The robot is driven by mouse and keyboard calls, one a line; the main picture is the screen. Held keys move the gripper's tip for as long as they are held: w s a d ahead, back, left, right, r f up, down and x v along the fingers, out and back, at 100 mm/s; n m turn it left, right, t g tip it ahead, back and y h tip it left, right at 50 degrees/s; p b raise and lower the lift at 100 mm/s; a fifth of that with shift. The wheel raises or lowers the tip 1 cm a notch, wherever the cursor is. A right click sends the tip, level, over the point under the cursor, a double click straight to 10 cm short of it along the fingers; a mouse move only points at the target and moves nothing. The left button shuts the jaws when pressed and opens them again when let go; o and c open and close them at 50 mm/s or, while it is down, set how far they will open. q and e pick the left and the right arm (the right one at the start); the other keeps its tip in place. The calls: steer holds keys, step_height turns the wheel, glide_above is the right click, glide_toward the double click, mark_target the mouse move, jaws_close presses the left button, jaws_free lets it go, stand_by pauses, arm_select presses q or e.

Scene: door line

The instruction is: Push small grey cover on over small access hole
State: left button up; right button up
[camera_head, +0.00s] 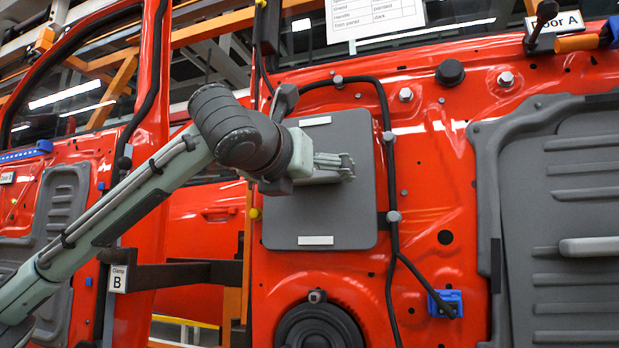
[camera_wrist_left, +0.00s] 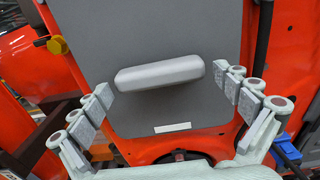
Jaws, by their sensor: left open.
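The small grey cover (camera_head: 345,222) is a flat, rounded rectangular panel with a white strip near its top and another near its bottom. It lies against the red door, and I cannot tell whether it sits flush. In the left wrist view the cover (camera_wrist_left: 190,30) has a light grey bar handle (camera_wrist_left: 158,74). My left gripper (camera_head: 345,165) is in front of the cover's middle. It is open, with its fingers on either side of the handle, and holds nothing. The access hole is not visible; the area behind the cover is hidden. My right gripper is not in view.
A black cable (camera_head: 390,190) runs close along the cover's right edge. A larger ribbed grey panel (camera_head: 490,200) is on the door at right. A blue clip (camera_head: 445,303) sits low, and a black round part (camera_head: 318,328) is below the cover. A dark clamp bar (camera_head: 175,275) stands at left.

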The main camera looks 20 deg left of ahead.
arm_select(q)
steer(key=s, duration=2.3)
steer(key=shift+a+f, duration=0.15)
steer(key=shift+a, duration=0.25)
